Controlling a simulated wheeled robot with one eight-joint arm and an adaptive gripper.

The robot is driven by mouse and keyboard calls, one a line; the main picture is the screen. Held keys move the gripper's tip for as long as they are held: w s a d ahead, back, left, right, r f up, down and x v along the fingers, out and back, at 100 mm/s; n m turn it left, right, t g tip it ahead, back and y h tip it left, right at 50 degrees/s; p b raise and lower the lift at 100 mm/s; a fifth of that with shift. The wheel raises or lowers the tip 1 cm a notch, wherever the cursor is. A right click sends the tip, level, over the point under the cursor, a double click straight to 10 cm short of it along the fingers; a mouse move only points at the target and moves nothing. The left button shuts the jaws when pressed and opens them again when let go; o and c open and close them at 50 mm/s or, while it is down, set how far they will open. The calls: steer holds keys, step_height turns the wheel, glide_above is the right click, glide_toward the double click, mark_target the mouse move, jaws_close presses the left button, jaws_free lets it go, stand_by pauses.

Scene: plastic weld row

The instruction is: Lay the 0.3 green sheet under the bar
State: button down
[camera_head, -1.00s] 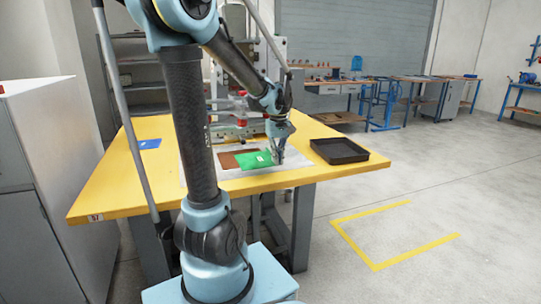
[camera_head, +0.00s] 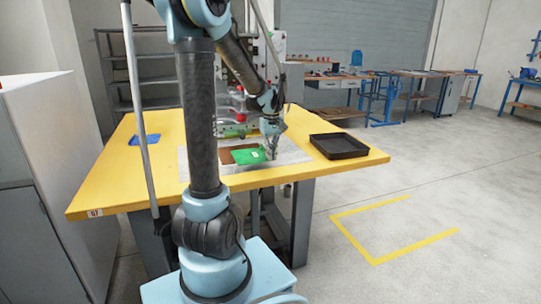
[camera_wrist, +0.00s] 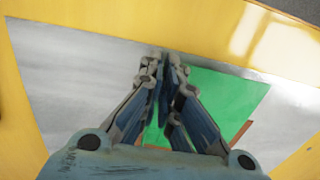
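The green sheet (camera_head: 243,157), with a small white label, is above the grey plate in the head view, overlapping a brown sheet (camera_head: 226,158). Its near edge looks tilted. My gripper (camera_head: 271,153) is at the green sheet's right edge. In the wrist view, the fingertips of my gripper (camera_wrist: 164,68) come together at the edge of the green sheet (camera_wrist: 225,95), and green shows between the fingers. The bar seems to belong to the machine (camera_head: 240,118) behind the sheets; my arm hides part of it.
The grey plate (camera_head: 288,150) lies on the yellow table (camera_head: 110,180). A black tray (camera_head: 340,146) stands to the right of my gripper. A blue sheet (camera_head: 150,139) lies at the table's left. Bare table lies around the plate.

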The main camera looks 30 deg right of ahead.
mark_target(263, 150)
steer(key=shift+w+d+f, duration=0.1)
steer(key=shift+w+d, duration=0.3)
steer(key=shift+w, duration=1.35)
steer(key=shift+w+d+f, duration=0.1)
steer(key=shift+w+d, duration=0.35)
steer(key=shift+w, duration=1.35)
steer(key=shift+w+d, duration=0.4)
steer(key=shift+w, duration=1.35)
steer(key=shift+f, duration=1.05)
steer(key=shift+s+f, duration=0.1)
steer(key=c, duration=1.7)
jaws_free()
